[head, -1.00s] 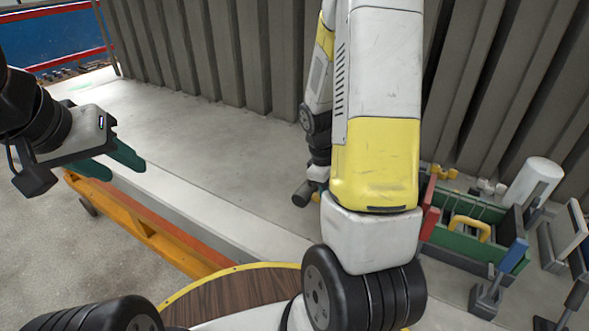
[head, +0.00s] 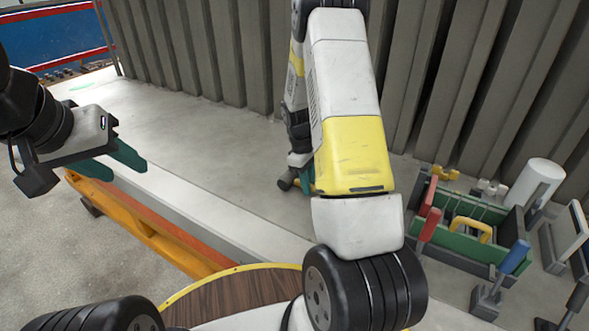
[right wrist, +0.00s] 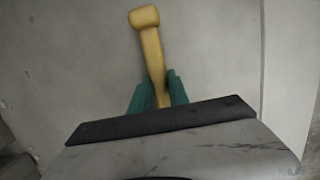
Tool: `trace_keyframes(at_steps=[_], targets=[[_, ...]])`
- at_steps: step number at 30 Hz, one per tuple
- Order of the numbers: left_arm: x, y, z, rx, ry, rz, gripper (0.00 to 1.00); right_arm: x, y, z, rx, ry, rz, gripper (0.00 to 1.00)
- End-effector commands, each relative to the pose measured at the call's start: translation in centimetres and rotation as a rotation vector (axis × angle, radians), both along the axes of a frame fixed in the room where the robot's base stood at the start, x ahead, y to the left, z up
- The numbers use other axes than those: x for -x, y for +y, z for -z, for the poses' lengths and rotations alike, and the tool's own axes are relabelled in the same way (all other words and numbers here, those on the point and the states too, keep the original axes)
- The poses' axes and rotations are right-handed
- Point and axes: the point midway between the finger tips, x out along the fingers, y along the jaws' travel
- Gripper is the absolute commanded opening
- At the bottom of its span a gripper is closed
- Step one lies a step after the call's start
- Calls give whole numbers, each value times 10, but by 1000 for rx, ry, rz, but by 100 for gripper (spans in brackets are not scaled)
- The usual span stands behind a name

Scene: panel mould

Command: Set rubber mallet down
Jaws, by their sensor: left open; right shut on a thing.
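The rubber mallet's pale wooden handle (right wrist: 151,45) shows in the right wrist view, its rounded knob end toward the top. My right gripper (right wrist: 158,84) is shut on the handle, a green finger on each side. The mallet's head is hidden in that view. In the head view my right gripper (head: 306,180) is mostly behind my own arm, over or near the pale grey surface; a dark rounded end shows beside it, and I cannot tell surely if it is the mallet. Contact with the surface cannot be told. My left gripper (head: 116,163) is open and empty at the left.
A green tool tote (head: 465,248) with a yellow handle stands right of my right arm, with a white cylinder (head: 535,184) and a blue-handled float (head: 507,268) close by. Ribbed grey panels (head: 240,60) stand behind. The grey surface (head: 190,130) at left centre is clear.

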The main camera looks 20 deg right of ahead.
Motion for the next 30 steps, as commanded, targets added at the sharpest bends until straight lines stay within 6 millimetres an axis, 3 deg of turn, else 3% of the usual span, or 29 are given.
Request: trace_keyframes(at_steps=[9, 10, 13, 23, 30], targets=[[0, 0, 0, 0, 0, 0, 44, 0, 0, 2, 0, -2, 1, 0], [0, 0, 0, 0, 0, 0, 44, 0, 0, 3, 0, -2, 1, 25], [0, 0, 0, 0, 0, 0, 44, 0, 0, 2, 0, -2, 1, 43], [0, 0, 0, 0, 0, 0, 44, 0, 0, 1, 0, -2, 1, 43], [0, 0, 0, 0, 0, 0, 44, -6, 4, -32, 0, -8, 0, 43]])
